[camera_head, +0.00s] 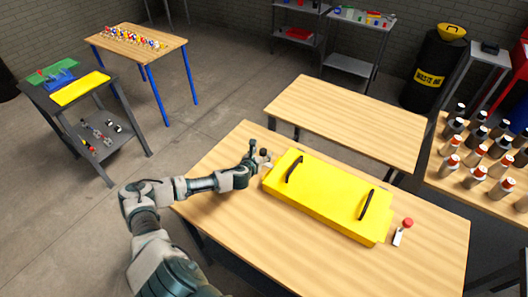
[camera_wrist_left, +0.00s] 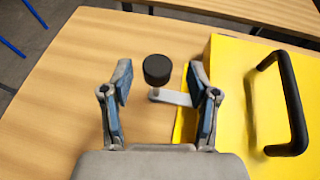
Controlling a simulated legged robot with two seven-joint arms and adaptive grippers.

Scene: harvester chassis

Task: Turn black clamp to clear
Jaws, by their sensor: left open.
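The black clamp (camera_wrist_left: 157,70) has a round black knob and a light grey arm that points right toward the yellow chassis, as the left wrist view shows. In the head view the black knob (camera_head: 263,152) is small, at the chassis's left end. My left gripper (camera_wrist_left: 160,92) is open, with its fingers on either side of the knob and a gap on each side. In the head view my left gripper (camera_head: 250,158) is just left of the knob. The yellow chassis (camera_head: 325,199) lies on the wooden table. My right gripper is not in view.
Two black handles (camera_head: 294,169) stand up from the chassis. A red-knobbed clamp (camera_head: 402,232) is at its right end. A second wooden table (camera_head: 350,115) is behind. Bottles (camera_head: 475,150) stand on a table at the right. The near table's left part is clear.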

